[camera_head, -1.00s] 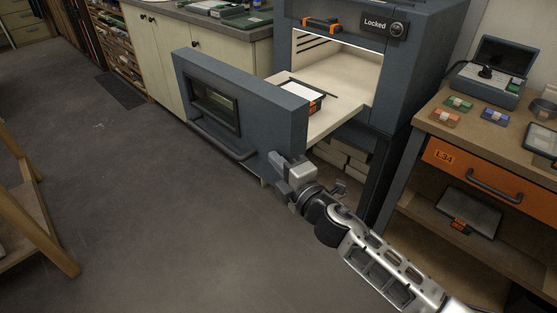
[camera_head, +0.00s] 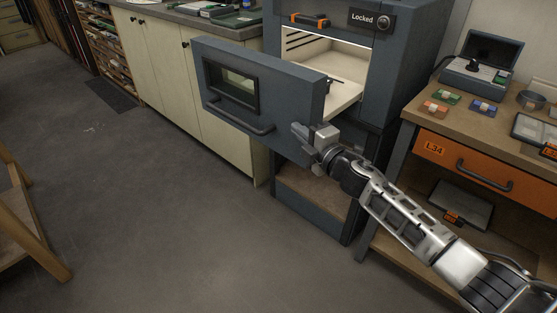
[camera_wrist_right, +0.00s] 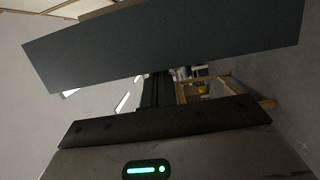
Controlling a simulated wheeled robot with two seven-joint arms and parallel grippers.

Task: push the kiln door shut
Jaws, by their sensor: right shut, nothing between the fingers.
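The kiln (camera_head: 408,75) is a dark grey-blue box with a bright pale chamber (camera_head: 340,58) showing behind its door. The kiln door (camera_head: 300,95) is a grey-blue drawer-like front with a small window and a bar handle (camera_head: 238,122). It stands out from the kiln, with the pale floor of the chamber showing behind it, so it is partly open. My right gripper (camera_head: 303,136) is shut and empty, at the lower right of the door front; contact is hard to tell. In the right wrist view a dark grey panel (camera_wrist_right: 165,45) spans the top. My left gripper is out of view.
An orange-drawer workbench (camera_head: 425,110) with small colored pieces and a grey case (camera_head: 478,72) stands at the right, near my right arm. Cream cabinets (camera_head: 160,60) line the back left. A wooden frame (camera_head: 35,235) stands at the left. The floor between is open.

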